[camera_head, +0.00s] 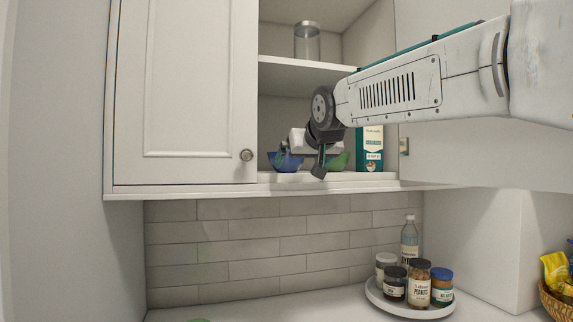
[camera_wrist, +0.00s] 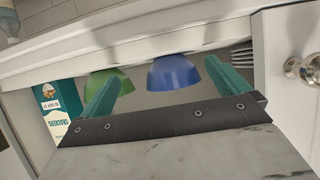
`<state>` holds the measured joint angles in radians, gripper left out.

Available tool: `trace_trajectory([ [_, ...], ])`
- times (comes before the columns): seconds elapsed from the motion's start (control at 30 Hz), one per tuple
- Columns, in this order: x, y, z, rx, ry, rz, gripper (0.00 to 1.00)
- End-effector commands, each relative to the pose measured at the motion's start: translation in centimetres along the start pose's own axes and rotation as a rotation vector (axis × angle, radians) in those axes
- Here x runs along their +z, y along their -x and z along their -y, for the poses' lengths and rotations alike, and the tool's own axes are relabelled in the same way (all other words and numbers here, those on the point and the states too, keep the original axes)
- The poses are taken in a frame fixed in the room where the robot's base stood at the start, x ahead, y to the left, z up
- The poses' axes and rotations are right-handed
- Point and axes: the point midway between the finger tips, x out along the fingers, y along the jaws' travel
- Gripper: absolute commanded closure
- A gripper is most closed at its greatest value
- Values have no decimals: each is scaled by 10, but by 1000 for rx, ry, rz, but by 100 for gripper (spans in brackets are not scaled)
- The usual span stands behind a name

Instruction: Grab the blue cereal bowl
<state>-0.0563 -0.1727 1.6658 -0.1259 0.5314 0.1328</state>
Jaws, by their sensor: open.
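The blue cereal bowl (camera_head: 289,164) stands on the lower shelf of the open cupboard, and my gripper partly hides it. My gripper (camera_head: 302,163) is open and empty, reaching into the cupboard in front of the bowls. In the wrist view the blue bowl (camera_wrist: 174,74) shows between the two teal fingers of my gripper (camera_wrist: 163,69), nearer the right finger. It appears beyond the fingertips; I see no contact. A green bowl (camera_head: 340,161) stands to the right of the blue one, and on its left in the wrist view (camera_wrist: 108,82).
A crackers box (camera_head: 370,148) stands right of the bowls. A glass jar (camera_head: 307,42) is on the shelf above. The closed cupboard door (camera_head: 188,85) is left of the opening. Jars and a bottle (camera_head: 409,240) stand on a round tray (camera_head: 405,310) on the counter below.

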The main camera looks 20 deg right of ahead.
Motion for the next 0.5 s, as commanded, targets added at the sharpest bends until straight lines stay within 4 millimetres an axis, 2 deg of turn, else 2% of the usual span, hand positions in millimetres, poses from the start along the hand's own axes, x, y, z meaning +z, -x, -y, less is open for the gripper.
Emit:
trace_trajectory([
  [0.03,-17,-7,3,-5,0,-38,0],
  [0.1,-34,-11,6,-9,-1,-76,0],
  [0.17,-41,-16,7,-12,-1,-94,0],
  [0.5,-45,-55,11,-13,-1,-99,0],
])
